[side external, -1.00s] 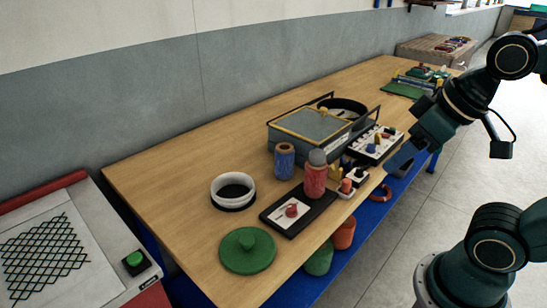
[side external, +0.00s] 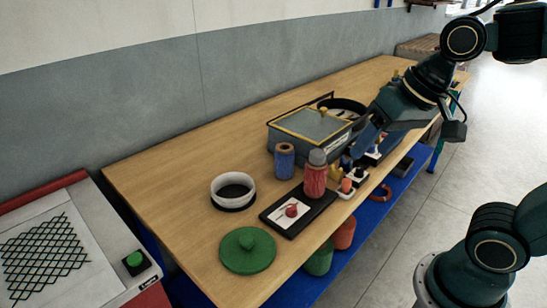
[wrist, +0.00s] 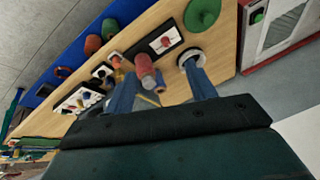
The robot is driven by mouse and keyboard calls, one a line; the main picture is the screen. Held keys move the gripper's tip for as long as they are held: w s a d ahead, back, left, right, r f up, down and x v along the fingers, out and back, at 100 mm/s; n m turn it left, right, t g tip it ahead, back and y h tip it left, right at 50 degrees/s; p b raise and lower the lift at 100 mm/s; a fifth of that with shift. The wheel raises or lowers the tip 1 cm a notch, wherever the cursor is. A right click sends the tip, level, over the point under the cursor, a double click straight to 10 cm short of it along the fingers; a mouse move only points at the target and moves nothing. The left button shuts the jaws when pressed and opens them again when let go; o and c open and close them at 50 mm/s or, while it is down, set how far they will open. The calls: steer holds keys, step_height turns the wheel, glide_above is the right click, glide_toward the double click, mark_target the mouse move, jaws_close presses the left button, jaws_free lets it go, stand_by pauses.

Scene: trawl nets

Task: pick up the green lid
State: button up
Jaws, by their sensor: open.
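My gripper (side external: 360,147) is well to the right of the lid and farther back, above the table near the grey box. Its blue fingers (wrist: 160,70) are spread apart in the wrist view, with nothing held. The lid is beyond the fingertips and apart from them.
A white ring (side external: 233,190), a blue spool (side external: 284,162) and a red bottle (side external: 316,180) stand behind or right of the lid. A black board (side external: 275,217) lies between. A grey box (side external: 312,130) stands farther back. Bare table (side external: 180,205) lies left of the lid.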

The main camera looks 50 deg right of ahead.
steer(key=w+a+f+m+g+y, duration=0.1)
steer(key=w+a+f+m+g, duration=0.1)
steer(key=w+a+f+m, duration=0.3)
steer(key=w+a+f+m+g+y, duration=0.1)
steer(key=w+a+f+m, duration=0.4)
steer(key=w+m, duration=0.6)
steer(key=shift+w+a+g+y, duration=0.3)
steer(key=shift+a+g, duration=0.3)
steer(key=shift+f, duration=0.15)
glide_above(247, 238)
steer(key=d, duration=0.2)
steer(key=f, duration=0.7)
steer(key=shift+s+f, duration=0.3)
steer(key=shift+f, duration=0.25)
steer(key=shift+x, duration=2.6)
steer(key=shift+w+a+r, duration=0.1)
steer(key=shift+a, duration=0.05)
steer(key=shift+c, duration=0.3)
